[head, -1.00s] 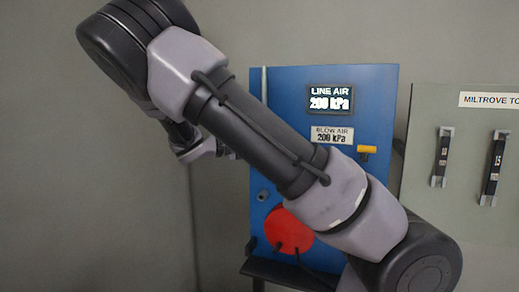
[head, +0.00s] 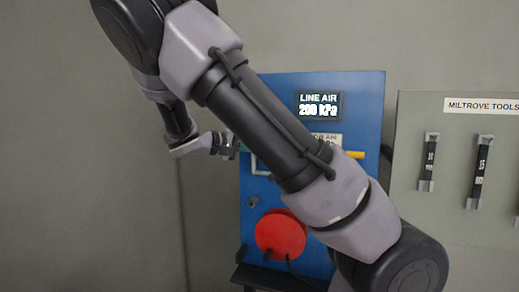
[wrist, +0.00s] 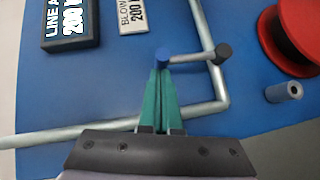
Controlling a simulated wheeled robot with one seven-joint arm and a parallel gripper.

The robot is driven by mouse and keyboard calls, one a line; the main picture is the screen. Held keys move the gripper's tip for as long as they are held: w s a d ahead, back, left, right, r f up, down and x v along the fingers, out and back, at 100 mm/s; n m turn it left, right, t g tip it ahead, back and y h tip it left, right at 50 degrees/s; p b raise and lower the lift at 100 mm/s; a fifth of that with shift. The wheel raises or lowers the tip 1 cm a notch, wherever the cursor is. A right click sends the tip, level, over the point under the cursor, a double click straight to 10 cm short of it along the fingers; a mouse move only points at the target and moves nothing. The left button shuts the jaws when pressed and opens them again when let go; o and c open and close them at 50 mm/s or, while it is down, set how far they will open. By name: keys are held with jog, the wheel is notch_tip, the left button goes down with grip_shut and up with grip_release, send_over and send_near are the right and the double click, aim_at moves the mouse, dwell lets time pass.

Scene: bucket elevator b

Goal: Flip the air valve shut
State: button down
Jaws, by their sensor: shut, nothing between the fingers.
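In the wrist view, a valve lever (wrist: 190,57) crosses a metal pipe (wrist: 219,85) on the blue panel (wrist: 45,100). The lever is a short grey rod with a blue tip (wrist: 162,54) at its left end and a dark round hub (wrist: 223,51) at the pipe. My gripper (wrist: 160,76) is shut and empty, its teal fingertips right at the blue tip; I cannot tell if they touch it. In the head view my gripper (head: 229,147) is at the left edge of the blue panel (head: 365,105). My arm hides the lever there.
A red wheel (head: 280,234) is low on the panel; it also shows in the wrist view (wrist: 296,38), near a metal stub (wrist: 284,92). A LINE AIR display (head: 319,106) reads 200 kPa. A yellow bar (head: 355,154) shows beside my arm. A grey tool board (head: 460,160) stands at right.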

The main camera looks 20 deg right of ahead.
jog(key=v, duration=1)
jog(key=shift+a, duration=0.4)
jog(key=s+d+f+g+y, duration=0.2)
jog(key=d+f+y, duration=0.2)
jog(key=d+y, duration=0.15)
jog(key=s+d+f+g+y, duration=0.3)
jog(key=d+f+y, duration=0.1)
jog(key=d, duration=0.3)
jog(key=s+r+m+t+y, duration=0.4)
jog(key=s+r+t+y, duration=0.4)
jog(key=s+r, duration=0.3)
jog(key=shift+s+a+r+t, duration=0.3)
jog(key=shift+s+t, duration=0.4)
jog(key=shift+s, duration=0.35)
